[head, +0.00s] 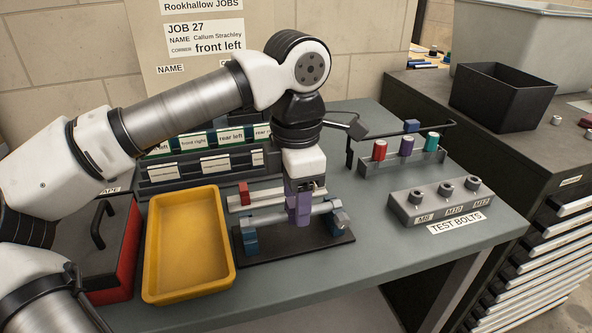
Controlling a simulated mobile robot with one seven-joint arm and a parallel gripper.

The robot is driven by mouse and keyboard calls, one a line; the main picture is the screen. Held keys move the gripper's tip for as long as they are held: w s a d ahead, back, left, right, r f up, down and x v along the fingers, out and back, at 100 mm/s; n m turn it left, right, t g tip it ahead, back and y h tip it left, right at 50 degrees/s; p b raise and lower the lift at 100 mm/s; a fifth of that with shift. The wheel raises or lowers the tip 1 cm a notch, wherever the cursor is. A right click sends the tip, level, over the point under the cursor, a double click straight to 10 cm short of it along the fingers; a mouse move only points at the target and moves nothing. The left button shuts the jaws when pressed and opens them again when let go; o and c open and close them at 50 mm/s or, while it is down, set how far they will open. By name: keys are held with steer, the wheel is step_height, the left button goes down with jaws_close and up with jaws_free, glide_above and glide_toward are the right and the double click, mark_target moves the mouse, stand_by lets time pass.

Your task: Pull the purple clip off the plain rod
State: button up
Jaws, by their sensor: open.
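The purple clip (299,211) sits around a plain grey rod (268,219), roughly midway along it. The rod lies level on blue supports (251,243) above a dark base plate (290,246), with a grey block-like end (338,217) at the right. My gripper (304,187) points down directly over the purple clip, with its open jaws at the clip's upper part. The fingertips are small and partly hidden, so I cannot tell whether they touch the clip.
A second rod (268,196) with a red clip (244,194) lies close behind. A yellow tray (188,292) stands left. A rack with red, purple and teal clips (405,160) and a test-bolt block (440,203) stand right. Bench front right is clear.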

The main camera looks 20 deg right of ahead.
steer(key=shift+f, duration=0.65)
jaws_close()
steer(key=shift+r, duration=0.15)
stand_by(0.3)
steer(key=shift+r+p, duration=2.25)
steer(key=shift+r, duration=0.75)
